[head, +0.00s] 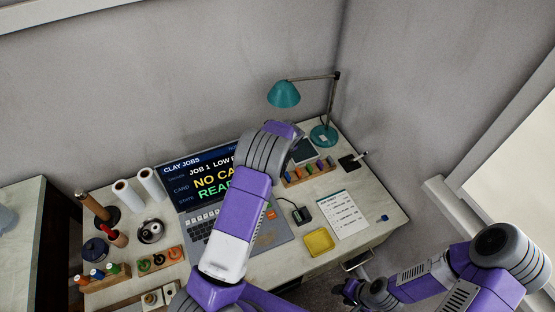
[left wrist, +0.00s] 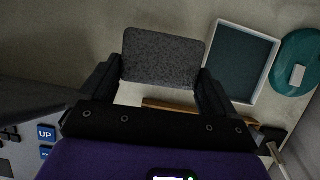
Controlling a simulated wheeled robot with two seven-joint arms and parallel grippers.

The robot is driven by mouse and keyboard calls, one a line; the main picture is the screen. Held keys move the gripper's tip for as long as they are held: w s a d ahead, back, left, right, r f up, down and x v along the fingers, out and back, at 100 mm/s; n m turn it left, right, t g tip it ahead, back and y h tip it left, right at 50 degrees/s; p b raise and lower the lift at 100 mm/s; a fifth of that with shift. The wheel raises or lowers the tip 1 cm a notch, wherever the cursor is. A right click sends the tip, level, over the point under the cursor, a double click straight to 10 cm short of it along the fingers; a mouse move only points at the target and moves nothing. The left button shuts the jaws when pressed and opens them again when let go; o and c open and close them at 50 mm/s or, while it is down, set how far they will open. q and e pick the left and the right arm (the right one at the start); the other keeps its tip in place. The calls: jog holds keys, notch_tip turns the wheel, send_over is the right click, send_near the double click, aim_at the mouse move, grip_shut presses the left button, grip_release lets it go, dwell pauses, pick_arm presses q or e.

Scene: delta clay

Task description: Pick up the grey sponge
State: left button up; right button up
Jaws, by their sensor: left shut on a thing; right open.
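The grey sponge (left wrist: 163,52) is a speckled dark grey block in the left wrist view. It sits between the two black fingers of my left gripper (left wrist: 160,72), which is shut on it. Its far end sticks out past the fingertips. In the head view my left arm hides both the sponge and the left gripper, over the back of the desk near the lamp. My right gripper (head: 348,291) is small and dark in the head view, low beside the desk's front edge. It is open and away from the sponge.
A teal lamp (head: 285,93) stands at the back right, with a white-rimmed dark tray (left wrist: 271,65) beside its base (left wrist: 306,50). A laptop (head: 195,190) lies under my left arm. White rolls (head: 151,184) stand left.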

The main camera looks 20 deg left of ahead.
pick_arm(q)
jog(key=s+d+r, duration=0.3)
jog(key=s+d, duration=1)
jog(key=d, duration=0.1)
jog(key=shift+d+p, duration=0.35)
jog(key=shift+p, duration=0.1)
